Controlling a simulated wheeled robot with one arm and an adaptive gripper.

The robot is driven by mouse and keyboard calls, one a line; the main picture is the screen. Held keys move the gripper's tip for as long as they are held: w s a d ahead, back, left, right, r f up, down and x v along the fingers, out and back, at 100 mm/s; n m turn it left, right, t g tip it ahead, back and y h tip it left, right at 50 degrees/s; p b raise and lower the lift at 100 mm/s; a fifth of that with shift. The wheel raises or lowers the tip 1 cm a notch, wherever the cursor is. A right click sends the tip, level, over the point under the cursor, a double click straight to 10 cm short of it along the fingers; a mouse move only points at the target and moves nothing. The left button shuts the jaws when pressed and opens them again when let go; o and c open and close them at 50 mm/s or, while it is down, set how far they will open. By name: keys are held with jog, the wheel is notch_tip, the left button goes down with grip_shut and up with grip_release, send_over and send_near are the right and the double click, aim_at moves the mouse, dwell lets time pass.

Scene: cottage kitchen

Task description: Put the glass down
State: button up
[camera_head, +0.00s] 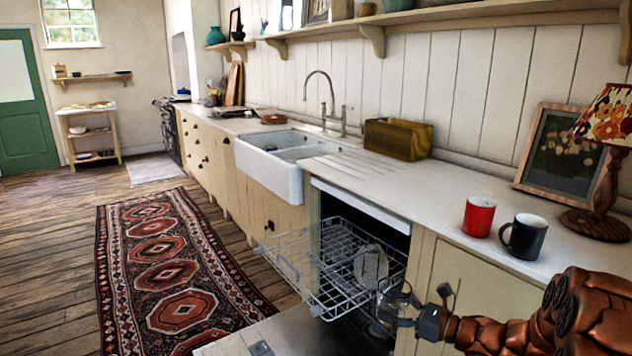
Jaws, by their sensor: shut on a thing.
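A clear glass (390,301) is at the end of my gripper (412,310), in the lower right of the head view. My gripper is shut on the glass, and its fingers partly cover it. The glass is by the right front corner of the pulled-out wire dishwasher rack (318,275). I cannot tell whether it touches the rack or is above it. The glass is transparent and its outline is hard to make out.
A pale item (371,263) stands in the rack's right part. The dishwasher door (285,335) is open below. On the counter (390,190) are a red mug (479,217), a black mug (525,237), a framed picture (563,150) and a lamp (603,190).

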notch_tip(320, 180, up, 11)
jog(key=p, duration=1.2)
jog(key=shift+p, duration=0.3)
jog(key=shift+s+f, duration=0.1)
jog(key=shift+f, duration=0.1)
